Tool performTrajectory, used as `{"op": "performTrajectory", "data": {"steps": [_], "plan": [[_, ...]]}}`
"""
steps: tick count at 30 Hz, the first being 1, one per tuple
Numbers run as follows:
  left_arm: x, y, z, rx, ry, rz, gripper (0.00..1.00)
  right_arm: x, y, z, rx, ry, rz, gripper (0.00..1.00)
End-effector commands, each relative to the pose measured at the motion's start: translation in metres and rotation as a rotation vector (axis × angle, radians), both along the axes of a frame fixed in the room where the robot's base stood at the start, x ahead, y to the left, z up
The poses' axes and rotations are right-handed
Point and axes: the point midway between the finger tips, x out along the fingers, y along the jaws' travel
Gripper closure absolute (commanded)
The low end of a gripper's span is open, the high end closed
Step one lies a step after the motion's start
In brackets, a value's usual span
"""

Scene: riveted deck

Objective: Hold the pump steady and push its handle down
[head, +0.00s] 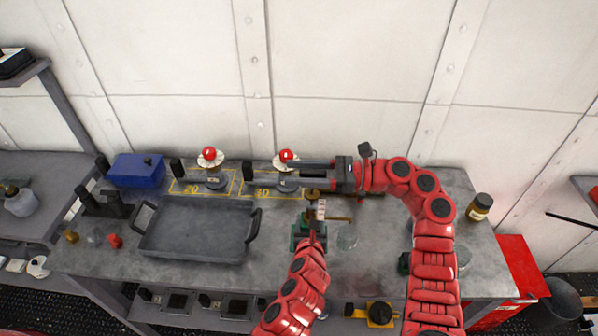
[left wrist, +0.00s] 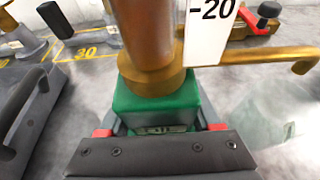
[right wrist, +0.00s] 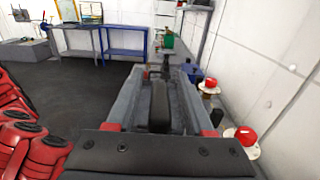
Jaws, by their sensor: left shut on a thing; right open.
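The pump has a green base (head: 297,236), also in the left wrist view (left wrist: 155,108), a copper barrel (left wrist: 146,35), a brass collar and a brass spout (left wrist: 275,58). A white tag reading "-20" (left wrist: 210,25) hangs against it. My left gripper (head: 313,230) is shut on the green base, one finger on each side. My right gripper (head: 291,173) is open and points left, above and behind the pump in the head view. A black grip (right wrist: 158,105) shows between its fingers, apparently beyond the tips. The pump's handle is not clear; my right gripper may hide it.
Two red-knobbed fittings stand behind yellow marks "20" (head: 210,154) and "30" (head: 286,156); the right one is close to my right gripper. A grey tray (head: 195,232) lies left of the pump. A blue box (head: 137,168) and an amber jar (head: 480,207) stand farther out.

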Motion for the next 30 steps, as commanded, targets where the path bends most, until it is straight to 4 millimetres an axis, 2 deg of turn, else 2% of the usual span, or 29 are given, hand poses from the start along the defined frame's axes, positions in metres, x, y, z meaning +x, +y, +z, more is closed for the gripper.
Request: {"op": "performTrajectory", "data": {"steps": [4, 12, 13, 30], "plan": [[-0.0001, 0.0002, -0.0005, 0.000, 0.001, 0.001, 1.00, 0.0001, -0.0003, -0.0002, 0.000, 0.001, 0.000, 0.49], [-0.0001, 0.0003, -0.0006, 0.000, 0.001, 0.001, 1.00, 0.0001, -0.0005, -0.0002, 0.000, 0.001, 0.000, 0.98], [-0.0001, 0.0002, -0.0006, 0.000, 0.001, 0.001, 1.00, 0.0001, -0.0005, -0.0003, 0.000, 0.001, 0.000, 1.00], [-0.0001, 0.0003, -0.0005, 0.000, 0.001, 0.001, 1.00, 0.0003, -0.0008, -0.0003, 0.000, 0.001, -0.001, 1.00]]}}
